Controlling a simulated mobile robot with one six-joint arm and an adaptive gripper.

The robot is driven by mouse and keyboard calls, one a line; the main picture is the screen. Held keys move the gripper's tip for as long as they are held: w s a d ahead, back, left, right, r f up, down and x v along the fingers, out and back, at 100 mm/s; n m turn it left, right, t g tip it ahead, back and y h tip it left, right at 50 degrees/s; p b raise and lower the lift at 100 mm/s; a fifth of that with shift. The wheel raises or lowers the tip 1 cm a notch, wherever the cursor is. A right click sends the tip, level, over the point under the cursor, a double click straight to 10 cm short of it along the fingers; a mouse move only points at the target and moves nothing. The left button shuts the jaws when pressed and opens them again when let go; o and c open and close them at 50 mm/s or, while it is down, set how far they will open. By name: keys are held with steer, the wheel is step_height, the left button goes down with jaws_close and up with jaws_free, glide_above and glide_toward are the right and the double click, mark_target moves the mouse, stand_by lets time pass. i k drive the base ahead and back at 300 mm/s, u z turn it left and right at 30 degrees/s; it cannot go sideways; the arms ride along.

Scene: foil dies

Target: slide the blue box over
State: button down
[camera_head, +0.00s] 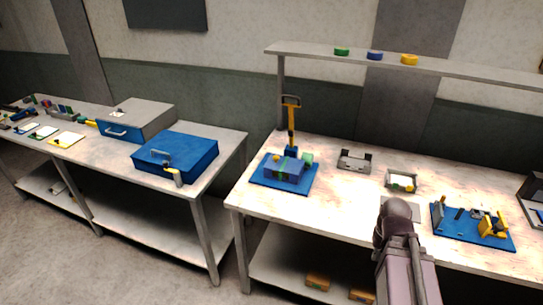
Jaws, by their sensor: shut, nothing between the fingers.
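A large flat blue box (184,152) sits on the left table, near its right end. A small grey clamp or handle (160,155) shows on its top, and a yellow-and-grey piece (176,176) shows at its front edge. Behind it to the left is a grey box with a blue front and a handle (138,118). A smaller blue block (285,168) with green parts is on a blue base plate (262,183) on the right table. My arm rises from the bottom right in front of the right table, well apart from the large blue box. I cannot make out my gripper's fingers.
Grey fixtures (354,160) and another blue plate with yellow parts (470,228) are further right. A shelf (460,69) bears colored rings. A gap separates the tables. Flat cards (66,140) lie far left.

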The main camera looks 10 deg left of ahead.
mark_target(294, 180)
steer(key=z, duration=0.1)
steer(key=i, duration=0.95)
steer(key=u, duration=0.05)
